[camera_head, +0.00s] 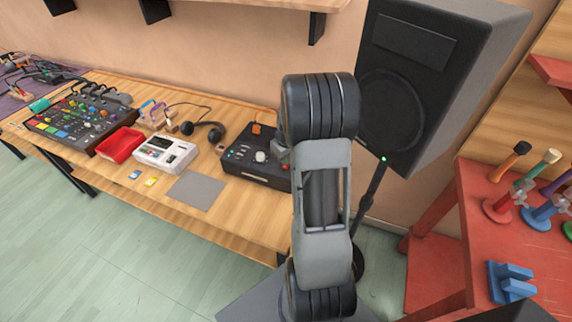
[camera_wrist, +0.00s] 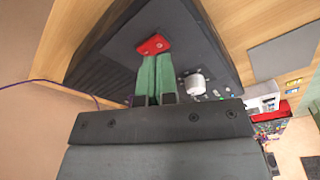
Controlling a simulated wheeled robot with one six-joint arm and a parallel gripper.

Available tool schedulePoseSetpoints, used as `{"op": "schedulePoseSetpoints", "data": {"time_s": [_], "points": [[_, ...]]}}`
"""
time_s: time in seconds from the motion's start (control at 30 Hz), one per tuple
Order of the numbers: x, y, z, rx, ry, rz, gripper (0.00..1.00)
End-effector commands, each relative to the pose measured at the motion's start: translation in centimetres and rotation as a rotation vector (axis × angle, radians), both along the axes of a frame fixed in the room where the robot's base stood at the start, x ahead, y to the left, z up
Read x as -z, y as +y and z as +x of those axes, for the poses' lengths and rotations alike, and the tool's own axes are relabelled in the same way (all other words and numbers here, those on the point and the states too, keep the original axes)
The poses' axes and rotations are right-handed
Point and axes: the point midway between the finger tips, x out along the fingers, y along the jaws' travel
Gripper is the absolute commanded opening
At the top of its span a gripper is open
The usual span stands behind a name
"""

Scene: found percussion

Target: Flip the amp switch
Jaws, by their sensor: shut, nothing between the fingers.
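The amp is a dark box (camera_head: 245,172) at the right end of the wooden bench, with a pale round knob (camera_head: 261,156) on top. In the wrist view the amp's dark top (camera_wrist: 185,35) fills the upper middle, with the white knob (camera_wrist: 195,84) right of my fingers. A red switch (camera_wrist: 153,44) sits on that top. My gripper (camera_wrist: 157,60) has green fingers, shut together and empty, with the tips right at the switch's near edge; I cannot tell whether they touch.
A large black speaker (camera_head: 395,90) on a stand is right of my arm. Left along the bench are a grey mat (camera_head: 196,192), a white device (camera_head: 164,154), a red tray (camera_head: 120,145), headphones (camera_head: 203,131) and a mixer (camera_head: 85,118). A red table (camera_head: 480,205) stands at right.

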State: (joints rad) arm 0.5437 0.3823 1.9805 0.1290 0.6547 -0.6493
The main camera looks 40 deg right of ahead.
Motion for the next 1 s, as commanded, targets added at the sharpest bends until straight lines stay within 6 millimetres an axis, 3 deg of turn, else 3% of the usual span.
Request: {"op": "schedulePoseSetpoints", "data": {"time_s": [1.0], "points": [[0.85, 0.00, 0.00, 0.000, 0.000, 0.000, 0.00]]}}
